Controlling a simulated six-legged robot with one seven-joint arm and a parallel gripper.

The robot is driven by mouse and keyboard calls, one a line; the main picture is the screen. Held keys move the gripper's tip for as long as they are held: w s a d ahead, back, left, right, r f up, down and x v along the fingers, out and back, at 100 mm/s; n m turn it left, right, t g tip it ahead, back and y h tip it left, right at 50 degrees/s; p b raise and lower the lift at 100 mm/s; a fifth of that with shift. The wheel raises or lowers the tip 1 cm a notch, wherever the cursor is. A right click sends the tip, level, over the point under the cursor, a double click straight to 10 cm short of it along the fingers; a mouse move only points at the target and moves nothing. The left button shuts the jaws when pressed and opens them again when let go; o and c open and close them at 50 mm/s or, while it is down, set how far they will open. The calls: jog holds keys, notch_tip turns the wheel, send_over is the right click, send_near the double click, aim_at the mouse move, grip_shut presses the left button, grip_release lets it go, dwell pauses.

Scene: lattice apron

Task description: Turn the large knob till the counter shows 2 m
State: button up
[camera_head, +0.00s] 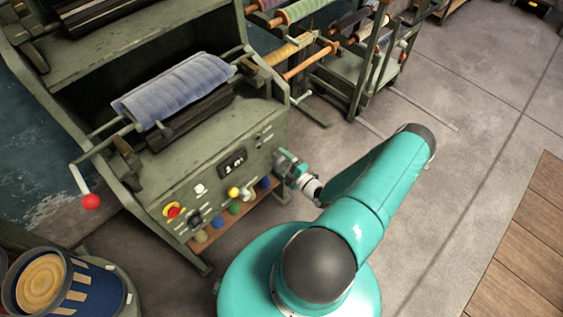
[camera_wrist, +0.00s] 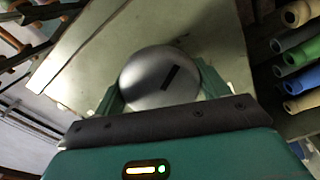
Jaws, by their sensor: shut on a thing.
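The large knob (camera_wrist: 150,72) is a round, silver-grey disc with a dark slot-like mark, slanting in the wrist view. My gripper (camera_wrist: 161,84) has a teal finger on each side of it and is shut on its rim. In the head view my gripper (camera_head: 288,168) is at the right end of the machine's green front panel, and the knob is mostly hidden there. The counter (camera_head: 232,163) is a small black display with white digits on that panel, left of my gripper. Its digits are too small to read surely.
The panel also has a red button on yellow (camera_head: 172,211) and a yellow knob (camera_head: 233,193). A blue cloth roll (camera_head: 175,88) lies on the machine above. A red-ended crank (camera_head: 91,201) sticks out at left. A rack of rolls stands behind. Grey floor at right is clear.

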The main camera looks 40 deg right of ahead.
dwell(0.4)
jog(key=o, duration=1)
jog(key=s, duration=1.3)
jog(key=shift+s+d, duration=0.2)
jog(key=shift+s, duration=0.2)
